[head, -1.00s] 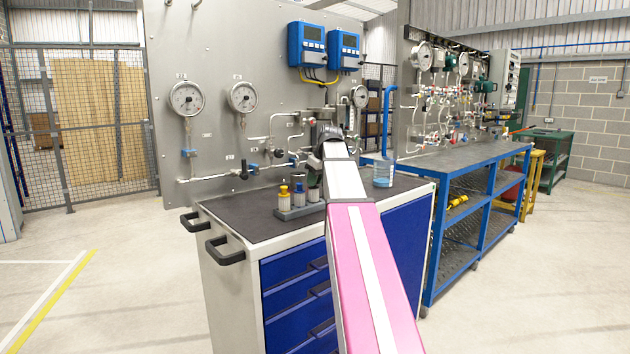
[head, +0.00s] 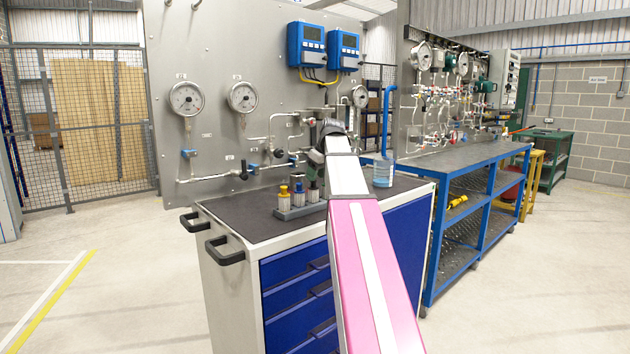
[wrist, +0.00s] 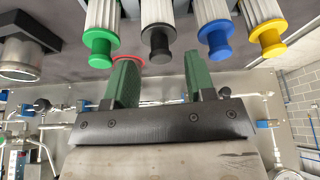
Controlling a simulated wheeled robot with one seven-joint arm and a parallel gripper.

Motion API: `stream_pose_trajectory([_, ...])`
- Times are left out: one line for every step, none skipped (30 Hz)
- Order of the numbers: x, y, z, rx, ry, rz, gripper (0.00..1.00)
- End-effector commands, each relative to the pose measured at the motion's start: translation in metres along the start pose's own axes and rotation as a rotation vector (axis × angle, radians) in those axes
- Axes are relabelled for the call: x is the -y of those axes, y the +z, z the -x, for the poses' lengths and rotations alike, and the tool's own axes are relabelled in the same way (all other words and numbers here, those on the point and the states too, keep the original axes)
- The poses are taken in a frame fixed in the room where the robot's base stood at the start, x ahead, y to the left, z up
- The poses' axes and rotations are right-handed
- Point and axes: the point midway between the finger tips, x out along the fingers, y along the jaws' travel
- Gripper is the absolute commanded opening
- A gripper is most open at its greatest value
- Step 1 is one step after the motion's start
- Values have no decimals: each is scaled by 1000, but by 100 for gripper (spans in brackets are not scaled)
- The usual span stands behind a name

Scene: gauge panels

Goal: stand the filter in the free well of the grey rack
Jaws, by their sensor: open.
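The grey rack (head: 300,212) stands on the dark worktop in the head view. Filters with a yellow cap (head: 283,192), a blue cap (head: 299,188) and a black cap (head: 313,186) show in it. In the wrist view, pleated white filters hang from the top edge, with green (wrist: 98,42), black (wrist: 158,42), blue (wrist: 215,40) and yellow (wrist: 266,36) caps. My gripper (wrist: 160,62) is open, its green fingers apart and nothing seen held between them. A red round thing (wrist: 128,60) is partly hidden by the left finger; I cannot tell what it is. No empty well is visible.
The worktop (head: 255,208) belongs to a cabinet with blue drawers (head: 292,285). A clear container of blue liquid (head: 383,175) stands right of my arm. The upright panel (head: 215,120) with gauges and pipes is close behind. Open worktop lies left of the rack.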

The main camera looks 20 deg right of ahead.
Motion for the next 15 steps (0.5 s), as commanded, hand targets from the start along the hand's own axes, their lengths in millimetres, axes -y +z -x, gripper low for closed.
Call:
stream_pose_trajectory([0, 0, 11, -1, 1, 0, 50])
stream_pose_trajectory([0, -1, 16, -1, 1, 0, 50])
stream_pose_trajectory([0, -1, 24, -2, 2, 0, 50])
stream_pose_trajectory([0, -1, 31, -2, 2, 0, 50])
stream_pose_trajectory([0, -1, 36, -1, 1, 0, 50])
stream_pose_trajectory([0, -1, 44, -1, 1, 0, 50])
stream_pose_trajectory([0, -1, 49, -2, 1, 0, 50])
stream_pose_trajectory([0, -1, 55, -2, 1, 0, 50])
stream_pose_trajectory([-1, -1, 62, -1, 1, 0, 50])
stream_pose_trajectory([-1, -1, 66, -1, 1, 0, 50])
stream_pose_trajectory([-1, -1, 70, -1, 1, 0, 50])
stream_pose_trajectory([-1, 0, 76, -1, 1, 0, 50])
stream_pose_trajectory([0, -1, 80, -1, 0, 0, 50])
stream_pose_trajectory([0, 0, 83, -1, 0, 0, 50])
stream_pose_trajectory([0, 0, 87, -1, 0, 0, 50])
